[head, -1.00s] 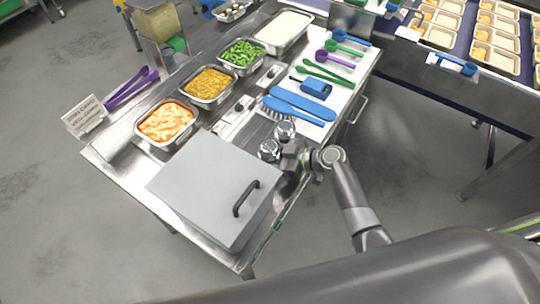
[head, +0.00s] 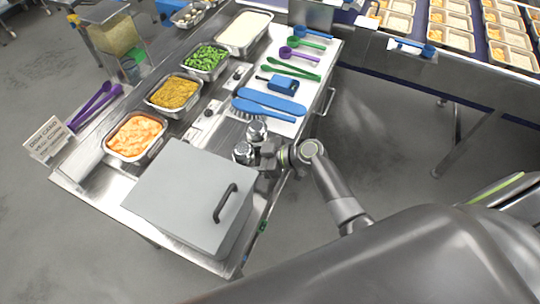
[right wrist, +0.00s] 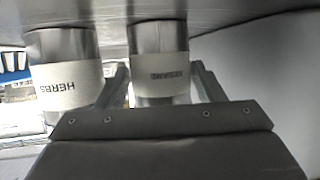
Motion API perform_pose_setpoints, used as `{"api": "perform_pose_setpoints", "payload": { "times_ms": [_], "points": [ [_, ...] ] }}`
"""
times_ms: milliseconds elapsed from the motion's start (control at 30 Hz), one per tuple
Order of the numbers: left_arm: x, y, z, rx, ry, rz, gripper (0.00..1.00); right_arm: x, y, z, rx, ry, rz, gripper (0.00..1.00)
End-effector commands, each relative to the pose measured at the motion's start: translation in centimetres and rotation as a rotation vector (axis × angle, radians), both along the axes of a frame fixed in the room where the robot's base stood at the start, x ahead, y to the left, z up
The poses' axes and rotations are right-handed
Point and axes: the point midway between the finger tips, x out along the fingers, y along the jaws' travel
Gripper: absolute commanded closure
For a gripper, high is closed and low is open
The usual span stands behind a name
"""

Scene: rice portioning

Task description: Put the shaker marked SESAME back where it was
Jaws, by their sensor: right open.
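The SESAME shaker (right wrist: 159,82), a metal cylinder with a pale label, stands between the fingers of my open right gripper (right wrist: 162,76) in the right wrist view. A narrow gap shows on each side of it. The HERBS shaker (right wrist: 68,82) stands beside it, outside the fingers. In the head view the SESAME shaker (head: 243,152) appears to be the one nearer the grey box, with the HERBS shaker (head: 256,130) behind it. Both stand upright at the counter's right edge, and my right gripper (head: 262,158) reaches them from the right. My left gripper is out of view.
A grey lidded box (head: 180,195) stands close to the SESAME shaker. Food pans, including one of orange food (head: 135,136), line the counter's far side. Open floor lies to the right.

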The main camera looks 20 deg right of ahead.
Motion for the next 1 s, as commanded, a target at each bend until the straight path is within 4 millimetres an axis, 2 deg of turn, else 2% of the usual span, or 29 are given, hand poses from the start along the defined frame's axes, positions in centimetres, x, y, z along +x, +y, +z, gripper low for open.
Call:
{"api": "perform_pose_setpoints", "payload": {
  "times_ms": [300, 500, 700, 1000],
  "points": [
    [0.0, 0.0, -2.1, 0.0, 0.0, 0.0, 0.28, -3.1, -4.8, 1.8, -0.007, -0.001, 0.002, 0.38],
    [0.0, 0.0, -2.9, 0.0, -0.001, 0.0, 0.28, -4.7, -7.3, 3.2, -0.004, 0.001, 0.001, 0.38],
    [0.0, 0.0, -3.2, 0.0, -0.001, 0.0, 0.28, -5.4, -8.3, 4.0, -0.001, 0.0, 0.002, 0.38],
    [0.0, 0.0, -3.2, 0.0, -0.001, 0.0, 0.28, -5.5, -8.4, 4.1, 0.001, 0.001, 0.001, 0.38]
  ]
}}
